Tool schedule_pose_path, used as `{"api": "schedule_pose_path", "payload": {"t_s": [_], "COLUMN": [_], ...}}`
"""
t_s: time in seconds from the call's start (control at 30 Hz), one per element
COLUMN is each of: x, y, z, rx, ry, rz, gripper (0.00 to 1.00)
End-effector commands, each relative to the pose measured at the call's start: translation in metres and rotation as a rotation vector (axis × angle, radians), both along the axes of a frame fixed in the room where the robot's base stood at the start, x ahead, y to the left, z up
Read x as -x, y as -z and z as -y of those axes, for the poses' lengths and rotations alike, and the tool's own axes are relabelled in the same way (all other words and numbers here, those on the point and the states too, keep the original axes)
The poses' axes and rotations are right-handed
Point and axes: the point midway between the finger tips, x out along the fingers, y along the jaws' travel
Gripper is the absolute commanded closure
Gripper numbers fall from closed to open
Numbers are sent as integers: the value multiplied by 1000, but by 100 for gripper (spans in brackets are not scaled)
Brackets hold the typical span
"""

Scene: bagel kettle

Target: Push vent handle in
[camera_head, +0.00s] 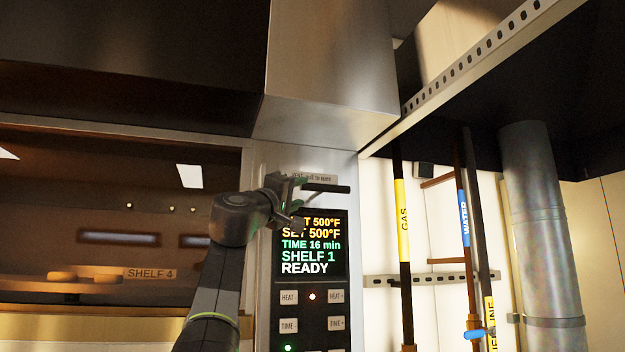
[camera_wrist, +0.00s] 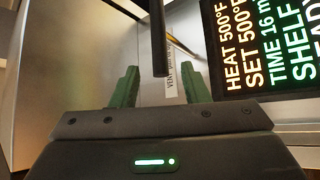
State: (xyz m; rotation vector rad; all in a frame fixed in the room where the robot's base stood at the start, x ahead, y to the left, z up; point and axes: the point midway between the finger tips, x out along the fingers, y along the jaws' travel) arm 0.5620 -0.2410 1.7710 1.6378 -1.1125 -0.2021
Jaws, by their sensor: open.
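The vent handle is a dark bar (camera_head: 328,188) in front of the oven's control column, just above the display. In the wrist view the dark bar (camera_wrist: 158,38) comes down from the top edge, and its end lies between my two green fingers in the picture. A thin rod (camera_wrist: 180,42) runs from near the bar towards the panel, so the handle appears to stand out from it. My gripper (camera_head: 294,192) is open, at the handle's left end in the head view. Both fingers show in the wrist view (camera_wrist: 160,88). I cannot tell whether they touch the bar.
A label reading "VENT pull to open" (camera_wrist: 171,76) is on the panel behind the handle. The display (camera_head: 311,245) reads READY, with buttons below. The open oven chamber (camera_head: 90,215) is to the left. Gas (camera_head: 402,205) and water (camera_head: 464,215) pipes stand to the right.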

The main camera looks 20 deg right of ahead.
Motion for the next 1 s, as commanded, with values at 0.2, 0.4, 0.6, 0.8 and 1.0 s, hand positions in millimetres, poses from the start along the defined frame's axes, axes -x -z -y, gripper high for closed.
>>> {"api": "schedule_pose_path", "payload": {"t_s": [0.2,0.4,0.6,0.8,1.0], "x": [-21,-34,-40,-41,-41], "y": [-20,-27,-30,-29,-29], "z": [28,46,54,55,55], "rx": [1,0,0,0,0], "ry": [2,0,0,-1,-1], "rz": [-1,-1,0,-1,-1], "gripper": [59,59,59,59,76]}}
